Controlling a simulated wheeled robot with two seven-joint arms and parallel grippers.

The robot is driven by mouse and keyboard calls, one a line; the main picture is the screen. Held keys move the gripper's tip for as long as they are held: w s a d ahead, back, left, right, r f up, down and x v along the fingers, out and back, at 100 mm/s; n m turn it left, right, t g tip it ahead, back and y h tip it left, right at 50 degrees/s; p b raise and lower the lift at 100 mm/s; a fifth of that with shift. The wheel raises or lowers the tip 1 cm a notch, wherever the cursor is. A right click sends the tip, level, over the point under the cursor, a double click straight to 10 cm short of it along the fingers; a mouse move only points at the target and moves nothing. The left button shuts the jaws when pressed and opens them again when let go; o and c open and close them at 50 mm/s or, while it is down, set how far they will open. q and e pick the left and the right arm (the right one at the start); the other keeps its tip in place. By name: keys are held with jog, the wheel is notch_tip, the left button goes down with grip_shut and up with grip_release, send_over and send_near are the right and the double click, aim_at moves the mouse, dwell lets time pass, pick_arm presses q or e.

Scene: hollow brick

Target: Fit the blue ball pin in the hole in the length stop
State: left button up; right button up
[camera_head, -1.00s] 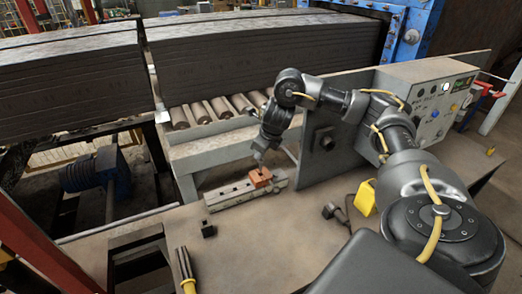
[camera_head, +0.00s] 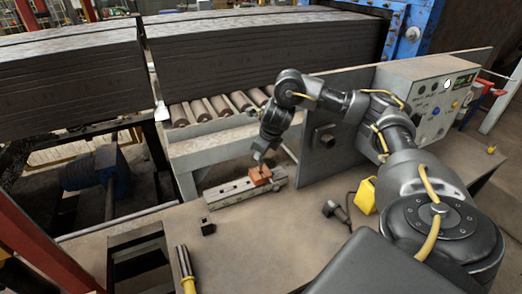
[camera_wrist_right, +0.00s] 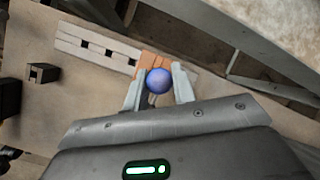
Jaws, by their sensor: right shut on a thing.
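The blue ball pin shows as a round blue ball (camera_wrist_right: 158,81) between the fingers of my right gripper (camera_wrist_right: 158,90) in the right wrist view. The gripper is shut on it. The length stop looks to be the orange-brown block (camera_head: 260,176) on a grey slotted bar (camera_head: 228,195). The block also shows just beyond the ball in the wrist view (camera_wrist_right: 150,60). In the head view my right gripper (camera_head: 262,158) is just above the block. The pin's shank and the hole are hidden, so I cannot tell whether the pin is in it. My left gripper is not in view.
A yellow block (camera_head: 365,197) and a dark tool (camera_head: 335,210) lie to the right. Bench front is mostly clear.

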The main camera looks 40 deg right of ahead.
aim_at(262, 160)
jog(key=shift+f+b, duration=1.9)
jog(key=shift+f, duration=0.65)
jog(key=o, duration=1)
jog(key=shift+o, duration=0.2)
jog(key=shift+r, duration=0.1)
jog(key=p+v, duration=0.5)
jog(key=v, duration=0.5)
jog(key=shift+s+r, duration=0.2)
jog(key=shift+r, duration=0.15)
